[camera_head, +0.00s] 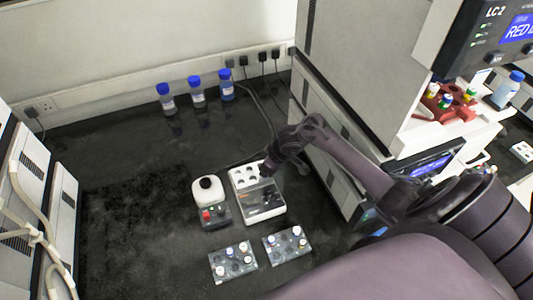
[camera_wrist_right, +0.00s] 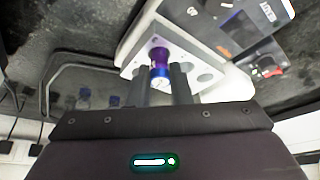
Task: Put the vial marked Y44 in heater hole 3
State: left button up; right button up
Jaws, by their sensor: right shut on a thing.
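My right gripper (camera_wrist_right: 162,78) is shut on a small vial (camera_wrist_right: 159,71) with a purple and blue top; a pale label shows between the fingers but cannot be read. The vial is at the holed plate of the white heater (camera_wrist_right: 139,40); I cannot tell whether its end is inside a hole. In the head view the heater (camera_head: 237,195) stands on the dark bench, and my right gripper (camera_head: 267,170) is over its right side, hiding the vial and some holes. The hole numbers are not readable. My left gripper is not in view.
Two clear racks with several vials, the left rack (camera_head: 217,261) and the right rack (camera_head: 272,254), lie in front of the heater. A small device with a white top (camera_head: 206,190) stands left of it. Blue-capped bottles (camera_head: 197,95) stand behind. The bench at left is clear.

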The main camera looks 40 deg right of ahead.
jog(key=shift+f, duration=0.55)
jog(key=o, duration=0.9)
jog(key=shift+o, duration=0.6)
jog(key=shift+o, duration=1.1)
jog(key=shift+r+p, duration=3.1)
jog(key=shift+p, duration=0.25)
